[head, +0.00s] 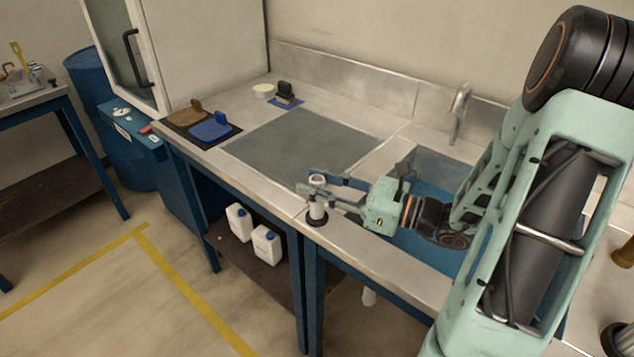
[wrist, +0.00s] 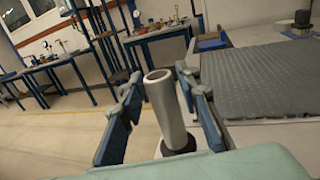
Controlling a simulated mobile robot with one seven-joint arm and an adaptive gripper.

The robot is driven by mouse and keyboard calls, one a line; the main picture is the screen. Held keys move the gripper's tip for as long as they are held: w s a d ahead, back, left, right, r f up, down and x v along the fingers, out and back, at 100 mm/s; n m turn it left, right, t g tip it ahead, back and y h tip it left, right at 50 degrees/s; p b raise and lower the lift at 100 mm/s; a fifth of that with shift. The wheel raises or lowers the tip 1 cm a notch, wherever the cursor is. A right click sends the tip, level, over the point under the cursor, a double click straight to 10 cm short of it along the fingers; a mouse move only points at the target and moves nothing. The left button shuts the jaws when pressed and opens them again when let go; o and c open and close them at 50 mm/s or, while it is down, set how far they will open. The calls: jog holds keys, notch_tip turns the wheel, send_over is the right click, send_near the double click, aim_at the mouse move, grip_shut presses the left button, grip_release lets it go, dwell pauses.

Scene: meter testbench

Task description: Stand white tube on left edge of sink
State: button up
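The white tube (head: 318,207) stands upright on a black base ring on the counter's front strip, left of the sink (head: 440,245). In the wrist view the tube (wrist: 168,112) shows its open top and dark base. My gripper (head: 325,188) reaches in from the right, low over the counter, with its fingers on either side of the tube. In the wrist view my gripper (wrist: 165,103) is open, with a clear gap between the tube and the left finger and a narrower one on the right. My arm hides part of the sink.
A grey mat (head: 300,148) lies on the counter left of the sink. A faucet (head: 459,112) rises behind the sink. Brown and blue pieces (head: 210,129) lie on a black mat at the far left. White jugs (head: 267,245) stand on the shelf below. The counter's front edge is close to the tube.

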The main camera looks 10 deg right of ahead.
jog(key=shift+o, duration=0.4)
jog(key=shift+r, duration=0.15)
jog(key=shift+s+d, duration=0.1)
jog(key=v, duration=1.1)
jog(key=shift+s+d, duration=0.25)
jog(key=shift+d, duration=0.05)
